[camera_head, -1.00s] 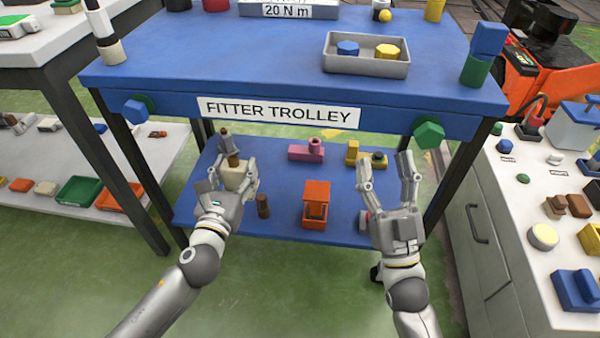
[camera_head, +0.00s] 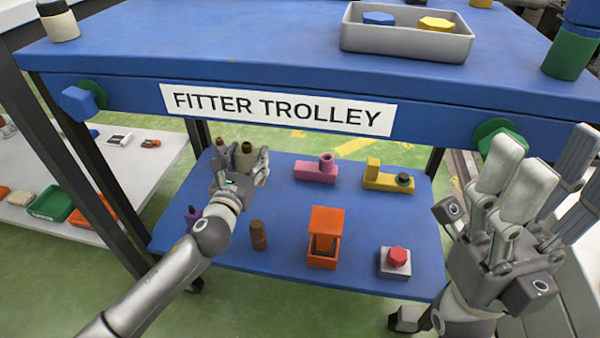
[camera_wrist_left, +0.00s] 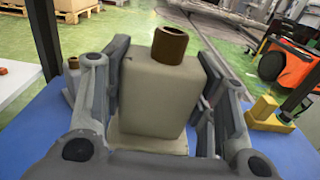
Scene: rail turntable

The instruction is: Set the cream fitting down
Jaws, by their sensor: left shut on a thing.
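The cream fitting (camera_wrist_left: 155,95) is a blocky cream body with a brown cylinder on top. It stands roughly upright between the fingers of my left gripper (camera_head: 240,172), which is shut on it. In the head view the cream fitting (camera_head: 246,160) shows partly behind the fingers, over the back left of the trolley's blue lower shelf (camera_head: 275,225). I cannot tell whether its base touches the shelf. My right gripper (camera_head: 535,175) is open and empty at the right, in front of the trolley.
On the lower shelf are a pink fitting (camera_head: 315,168), a yellow fitting (camera_head: 385,177), an orange stand (camera_head: 325,238), a brown cylinder (camera_head: 258,236) and a grey box with a red button (camera_head: 396,260). The blue upper deck (camera_head: 250,45) overhangs. Bare shelf lies mid-left.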

